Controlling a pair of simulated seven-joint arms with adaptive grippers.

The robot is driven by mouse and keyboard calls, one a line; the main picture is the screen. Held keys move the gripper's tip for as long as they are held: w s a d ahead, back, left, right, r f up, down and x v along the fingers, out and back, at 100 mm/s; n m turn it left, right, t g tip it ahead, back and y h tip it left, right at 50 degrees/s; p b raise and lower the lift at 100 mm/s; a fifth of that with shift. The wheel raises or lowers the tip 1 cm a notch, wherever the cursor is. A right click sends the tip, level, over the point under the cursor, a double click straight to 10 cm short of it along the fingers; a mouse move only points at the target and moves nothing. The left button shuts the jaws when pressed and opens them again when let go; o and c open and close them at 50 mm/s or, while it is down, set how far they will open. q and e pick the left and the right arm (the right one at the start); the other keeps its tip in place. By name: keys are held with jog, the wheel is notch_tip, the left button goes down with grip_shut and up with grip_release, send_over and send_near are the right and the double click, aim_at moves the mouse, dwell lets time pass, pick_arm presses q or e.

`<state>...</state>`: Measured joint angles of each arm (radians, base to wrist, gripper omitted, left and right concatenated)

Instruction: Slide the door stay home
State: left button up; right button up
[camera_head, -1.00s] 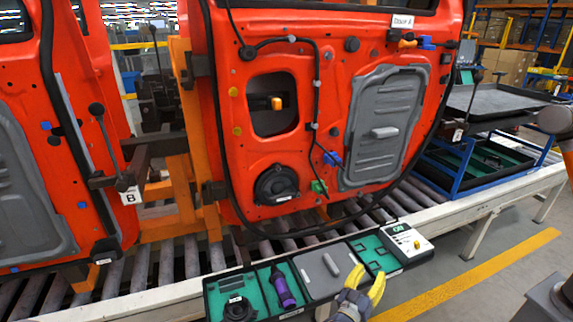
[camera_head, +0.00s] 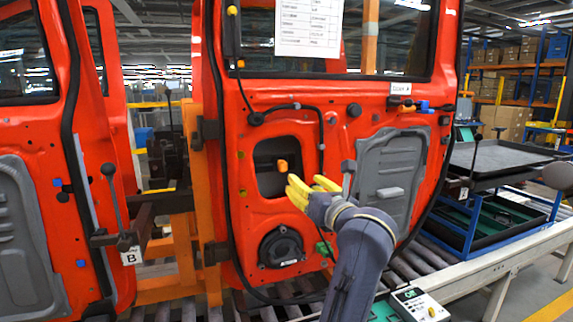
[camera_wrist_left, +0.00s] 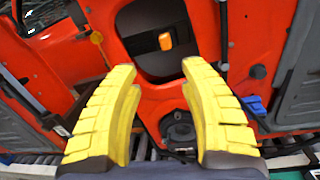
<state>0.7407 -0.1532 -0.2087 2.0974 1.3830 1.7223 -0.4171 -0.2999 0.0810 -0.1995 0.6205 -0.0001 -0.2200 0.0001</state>
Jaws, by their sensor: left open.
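The red-orange door (camera_head: 300,125) hangs upright, and an opening in its panel (camera_head: 268,183) holds a dark part with an orange tab (camera_head: 282,165). The tab also shows in the left wrist view (camera_wrist_left: 165,41), beyond and between my fingertips. I cannot tell for certain which part is the door stay. My left gripper (camera_head: 312,188) is open and empty in front of the door, just below and right of the opening. Its yellow fingers stand apart in the left wrist view (camera_wrist_left: 160,68). My right gripper is not in view.
A round black speaker-like part (camera_head: 281,247) sits below the opening. A grey panel (camera_head: 388,180) is to the right. Another door (camera_head: 30,170) and a lever marked B (camera_head: 128,255) stand left. Rollers and a white boxed device (camera_head: 419,304) lie below.

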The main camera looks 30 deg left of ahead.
aim_at(284, 164)
pick_arm(q)
jog(key=shift+n+h, duration=0.6)
jog(key=shift+n, duration=0.1)
jog(key=x, duration=0.5)
jog(key=r+x, duration=0.1)
jog(key=x, duration=1)
jog(key=shift+w+a+r, duration=0.2)
jog(key=shift+w+a, duration=0.05)
grip_shut()
